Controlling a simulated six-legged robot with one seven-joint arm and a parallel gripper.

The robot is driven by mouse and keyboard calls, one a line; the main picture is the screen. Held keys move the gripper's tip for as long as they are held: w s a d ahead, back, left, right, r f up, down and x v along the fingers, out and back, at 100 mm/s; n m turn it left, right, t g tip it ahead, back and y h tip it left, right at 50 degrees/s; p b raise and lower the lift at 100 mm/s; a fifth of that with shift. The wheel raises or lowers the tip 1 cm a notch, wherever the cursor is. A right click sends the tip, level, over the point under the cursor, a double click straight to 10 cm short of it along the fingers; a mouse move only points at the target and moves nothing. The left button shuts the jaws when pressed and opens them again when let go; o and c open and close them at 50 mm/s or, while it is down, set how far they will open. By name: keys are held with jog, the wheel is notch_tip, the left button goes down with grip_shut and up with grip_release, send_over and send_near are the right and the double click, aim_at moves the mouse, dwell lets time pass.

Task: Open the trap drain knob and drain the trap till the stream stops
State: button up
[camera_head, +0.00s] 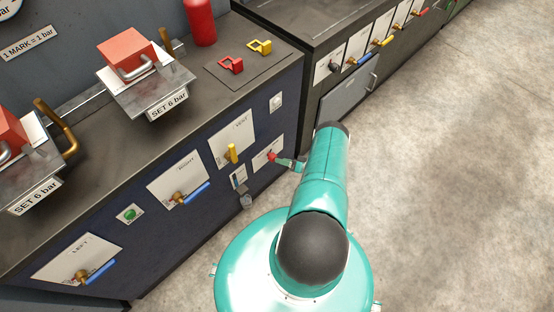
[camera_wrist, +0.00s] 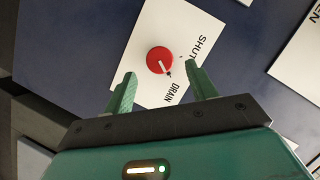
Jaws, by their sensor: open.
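The drain knob is a round red knob (camera_wrist: 160,60) with a white pointer line, on a white plate (camera_wrist: 150,25) lettered SHUT and DRAIN. In the wrist view its line points down and to the right, toward the DRAIN lettering side. My gripper (camera_wrist: 160,84) is open, with its two green fingers either side of and just below the knob in the picture. Nothing is between the fingertips that I can see as held. In the head view the red knob (camera_head: 271,156) shows on the lower right of the dark blue panel, with my gripper (camera_head: 280,161) close at its right. No stream is visible.
A yellow VENT handle (camera_head: 232,153) stands left of the knob, with a small grey fitting (camera_head: 246,200) below. Blue levers RIGHT (camera_head: 194,194) and LEFT (camera_head: 100,271) are farther left. A grey bench with more valves (camera_head: 360,60) stands behind. Floor at right is clear.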

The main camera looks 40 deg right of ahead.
jog(key=v, duration=0.8)
jog(key=shift+s, duration=0.3)
jog(key=shift+d+r, duration=0.1)
jog(key=shift+d, duration=0.05)
